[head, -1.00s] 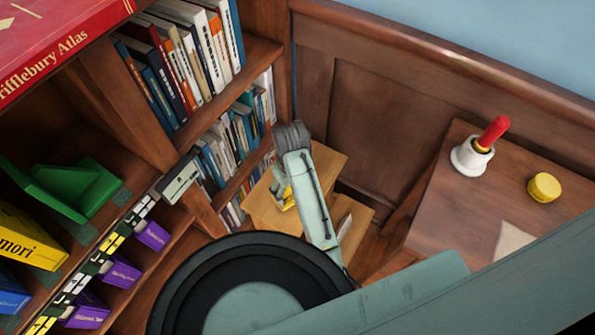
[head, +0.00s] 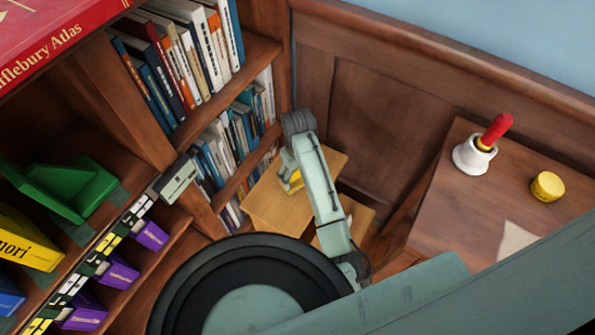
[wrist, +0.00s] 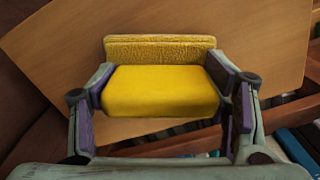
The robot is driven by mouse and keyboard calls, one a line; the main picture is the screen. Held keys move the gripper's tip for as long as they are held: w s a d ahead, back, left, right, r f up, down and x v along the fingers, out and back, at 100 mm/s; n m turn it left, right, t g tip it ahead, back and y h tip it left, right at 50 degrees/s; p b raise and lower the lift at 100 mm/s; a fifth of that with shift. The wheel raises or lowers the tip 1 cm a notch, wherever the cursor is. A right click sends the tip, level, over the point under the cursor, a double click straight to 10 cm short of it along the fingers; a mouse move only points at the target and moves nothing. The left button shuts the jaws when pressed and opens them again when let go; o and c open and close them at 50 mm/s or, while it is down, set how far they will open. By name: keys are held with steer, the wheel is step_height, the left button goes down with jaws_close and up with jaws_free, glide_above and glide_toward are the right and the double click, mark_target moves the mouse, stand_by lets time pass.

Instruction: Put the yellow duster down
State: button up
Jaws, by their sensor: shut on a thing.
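The yellow duster (wrist: 160,90) is between the two fingers of my gripper (wrist: 165,100) in the wrist view, and the fingers are shut on it from both sides. Its textured far strip faces a light wood surface, the step stool's top (head: 325,160). I cannot tell whether the duster touches that surface. In the head view the duster (head: 291,182) shows as a small yellow patch beneath my gripper (head: 289,175), over the stool's left part. My arm hides part of the stool.
A bookcase (head: 150,110) with several books stands left of the stool. At the right, a wood desk (head: 455,220) holds a white bell with a red handle (head: 480,150) and a yellow tin (head: 547,186). A panelled wall (head: 400,110) is behind.

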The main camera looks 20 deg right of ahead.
steer(key=shift+f, duration=0.15)
steer(key=o, duration=1.4)
steer(key=shift+o, duration=0.2)
step_height(320, 180, up, 11)
steer(key=p, duration=0.4)
steer(key=shift+w+d, duration=0.1)
steer(key=shift+w, duration=0.05)
steer(key=shift+r, duration=0.65)
